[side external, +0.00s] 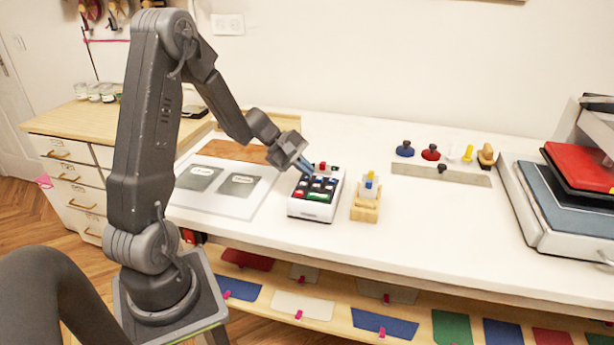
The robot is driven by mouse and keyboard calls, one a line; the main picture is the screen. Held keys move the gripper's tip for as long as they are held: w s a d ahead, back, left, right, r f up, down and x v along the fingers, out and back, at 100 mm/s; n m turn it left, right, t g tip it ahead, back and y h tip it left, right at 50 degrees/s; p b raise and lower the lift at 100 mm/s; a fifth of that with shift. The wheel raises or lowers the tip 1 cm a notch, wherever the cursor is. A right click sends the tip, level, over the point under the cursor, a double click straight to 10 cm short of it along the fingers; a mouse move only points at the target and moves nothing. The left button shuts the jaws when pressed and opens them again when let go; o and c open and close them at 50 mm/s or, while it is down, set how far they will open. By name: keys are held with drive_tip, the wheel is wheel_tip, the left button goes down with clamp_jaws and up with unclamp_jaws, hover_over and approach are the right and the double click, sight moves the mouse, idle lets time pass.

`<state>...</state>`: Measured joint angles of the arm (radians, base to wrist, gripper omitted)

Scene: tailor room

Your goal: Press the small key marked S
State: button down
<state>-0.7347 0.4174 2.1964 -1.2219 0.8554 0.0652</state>
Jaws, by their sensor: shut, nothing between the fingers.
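A small white key box (312,215) stands on the white table. Its top holds several small keys, mostly dark, with a red one, a green one and some blue ones. The letters on the keys are too small to read, so I cannot tell which one is marked S. My gripper (307,171) is shut and empty. It points down at the back left part of the key box, with its tips at or just above the keys. I cannot tell whether the tips touch a key. The gripper hides part of the back left keys.
A wooden stand (365,208) with blue and yellow pieces is close to the right of the box. A white board (215,203) with two grey patches lies to the left. Farther right are a metal strip (430,172) with knobs and a heat press (565,195). Table space between stand and press is clear.

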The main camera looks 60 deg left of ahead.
sight(306, 178)
drive_tip(key=shift+r, duration=0.8)
drive_tip(key=shift+r, duration=2.55)
drive_tip(key=s+d+r+m+g+y, duration=0.2)
drive_tip(key=s+d+r+m, duration=0.2)
drive_tip(key=s+d+m, duration=0.45)
drive_tip(key=s+d+r+m+g+y, duration=0.1)
drive_tip(key=s+d+r+m, duration=0.3)
drive_tip(key=d, duration=0.7)
drive_tip(key=s+d+m+t+y, duration=0.1)
drive_tip(key=s+d+m+y, duration=0.1)
drive_tip(key=s+m, duration=0.4)
drive_tip(key=shift+r+m+y, duration=0.15)
drive_tip(key=shift+m+y, duration=0.2)
drive_tip(key=shift+y, duration=0.05)
